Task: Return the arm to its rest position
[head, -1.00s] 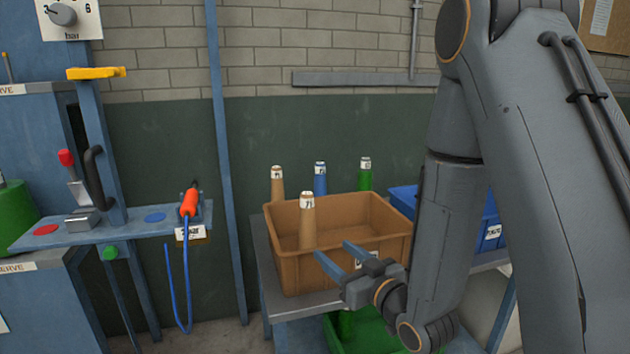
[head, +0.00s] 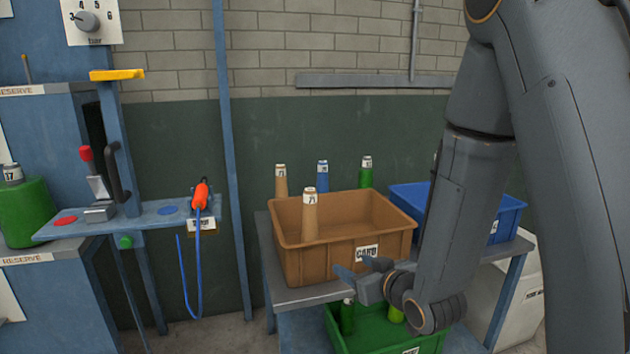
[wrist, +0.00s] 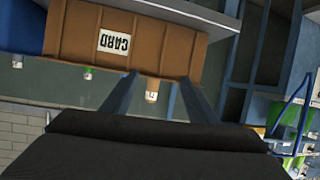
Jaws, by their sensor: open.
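My gripper (head: 345,276) is open and empty in front of the brown crate (head: 288,265), near its lower front edge. Its two fingers spread apart in the wrist view (wrist: 155,85), with the crate's labelled front (wrist: 75,38) beyond them. My arm hangs down from the upper right of the head view. A tan bottle (head: 310,220) with a white numbered top stands in the crate.
A blue crate (head: 408,196) stands right of the brown one, and a green crate (head: 375,338) holding green items is below. A blue stand (head: 130,230) at left carries a red-handled clamp and an orange tool (head: 201,194) with a blue cable. Tan, blue and green bottles stand behind the brown crate.

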